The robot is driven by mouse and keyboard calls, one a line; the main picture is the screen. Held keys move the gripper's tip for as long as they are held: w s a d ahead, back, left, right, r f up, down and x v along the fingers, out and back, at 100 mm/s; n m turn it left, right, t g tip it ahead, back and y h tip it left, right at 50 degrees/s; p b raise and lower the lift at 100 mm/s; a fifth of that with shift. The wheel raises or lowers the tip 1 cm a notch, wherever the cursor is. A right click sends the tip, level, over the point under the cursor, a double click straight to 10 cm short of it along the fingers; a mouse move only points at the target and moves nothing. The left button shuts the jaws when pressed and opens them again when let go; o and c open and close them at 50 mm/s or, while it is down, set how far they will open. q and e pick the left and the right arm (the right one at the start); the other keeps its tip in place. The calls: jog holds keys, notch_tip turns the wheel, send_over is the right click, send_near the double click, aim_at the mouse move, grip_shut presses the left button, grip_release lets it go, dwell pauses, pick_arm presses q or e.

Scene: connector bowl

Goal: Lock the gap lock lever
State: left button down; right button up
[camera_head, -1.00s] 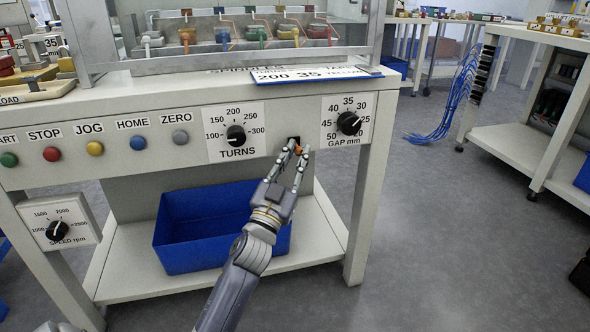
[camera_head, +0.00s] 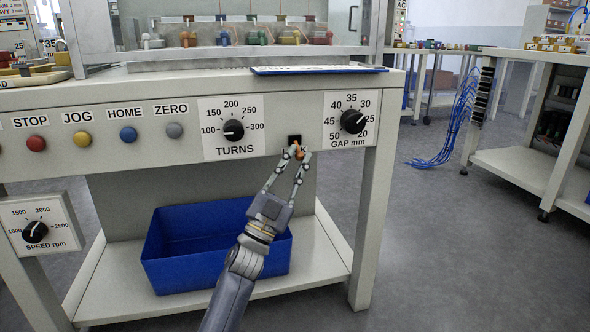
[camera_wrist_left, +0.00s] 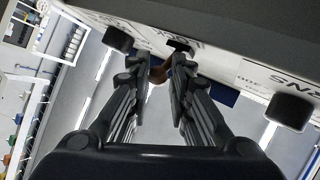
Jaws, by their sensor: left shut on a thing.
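The gap lock lever, a small orange-brown handle (camera_head: 299,150), hangs from a black slot (camera_head: 294,140) in the front panel, between the TURNS dial and the GAP mm dial (camera_head: 353,121). It points down and slightly to the right. My left gripper (camera_head: 297,154) reaches up from below with its fingertips on either side of the lever and is shut on it. In the left wrist view the brown lever (camera_wrist_left: 160,70) shows between the fingertips. The fingers partly hide the lever and the label by it. My right gripper is not in view.
The TURNS knob (camera_head: 233,129) and several coloured push buttons, such as the blue one (camera_head: 128,134), stick out to the left. A blue bin (camera_head: 215,245) stands on the lower shelf below the arm. A tilted sign (camera_head: 318,70) lies on the top edge.

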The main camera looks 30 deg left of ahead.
pick_arm(q)
jog(key=shift+d+f+h, duration=0.1)
jog(key=shift+d+h, duration=0.15)
jog(key=shift+h, duration=0.25)
jog(key=c, duration=1.5)
grip_release()
jog(key=shift+w+d, duration=0.1)
jog(key=shift+w, duration=0.05)
jog(key=v, duration=0.7)
jog(key=shift+s+f, duration=0.2)
